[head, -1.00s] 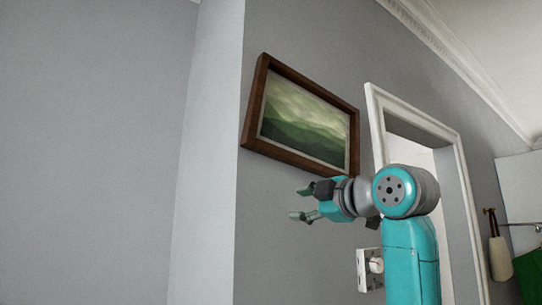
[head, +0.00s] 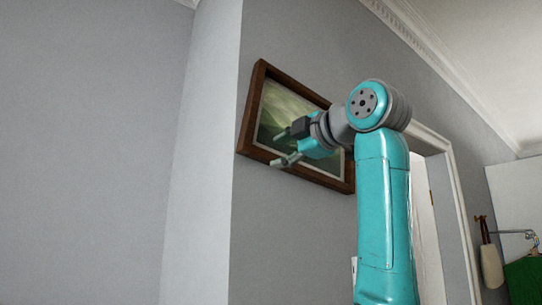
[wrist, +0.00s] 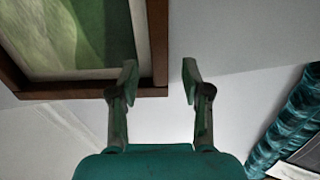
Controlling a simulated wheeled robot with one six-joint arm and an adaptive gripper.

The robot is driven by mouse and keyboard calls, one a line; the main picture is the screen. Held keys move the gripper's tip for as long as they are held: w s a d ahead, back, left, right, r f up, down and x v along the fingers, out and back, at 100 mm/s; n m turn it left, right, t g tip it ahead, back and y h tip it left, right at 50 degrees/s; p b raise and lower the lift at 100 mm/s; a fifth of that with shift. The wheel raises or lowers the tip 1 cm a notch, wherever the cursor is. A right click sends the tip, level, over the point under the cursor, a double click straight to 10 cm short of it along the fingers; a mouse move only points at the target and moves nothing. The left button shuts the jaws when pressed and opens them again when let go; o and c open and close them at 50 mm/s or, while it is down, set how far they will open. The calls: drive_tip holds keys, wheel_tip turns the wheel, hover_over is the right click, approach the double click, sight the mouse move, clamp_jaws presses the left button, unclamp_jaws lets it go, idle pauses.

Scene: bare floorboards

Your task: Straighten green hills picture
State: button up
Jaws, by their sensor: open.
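The green hills picture (head: 250,103) hangs on the grey wall in a brown wooden frame. Its sides lean more than the wall corner, so it looks tilted clockwise. My gripper (head: 279,147) is open and empty in front of its lower left part, and my arm hides its right part. In the wrist view, a corner of the picture frame (wrist: 65,91) fills the upper left. One frame edge shows between the spread fingertips of my gripper (wrist: 160,75). I cannot tell whether the fingers touch the frame.
A wall corner (head: 233,160) stands just left of the picture. A white-trimmed doorway (head: 455,215) is to the right, partly behind my arm. Further right hang a pale bag (head: 491,266) and a green cloth (head: 525,280). The wall below the picture is mostly bare.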

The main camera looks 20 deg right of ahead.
sight(270, 156)
drive_tip(key=shift+x, duration=2.15)
